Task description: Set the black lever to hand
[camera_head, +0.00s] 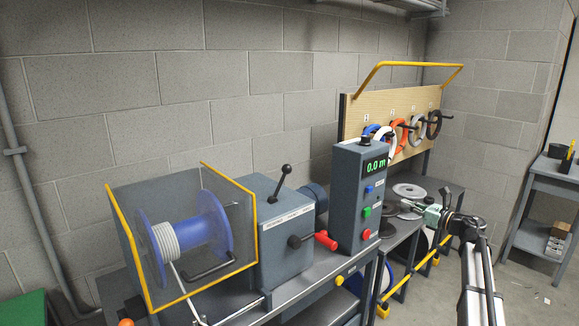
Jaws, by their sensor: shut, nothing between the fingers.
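The black lever (282,180) stands on top of a grey drive box (288,250). It has a round black knob and leans slightly to the right. A pale label strip (290,214) runs along the box's front edge below it, its print too small to read. My gripper (408,207) is at the right, beyond the control box and well away from the lever. It points left and is shut and empty. Its fingertips are small and dark against the things behind.
A control box (352,215) with a green "0.0 m" display stands between the lever and my gripper. A red-handled crank (325,240) sticks out of the drive box. Left is a blue reel (190,235) behind a yellow-edged guard (255,235). Coils hang on a board (365,107) behind.

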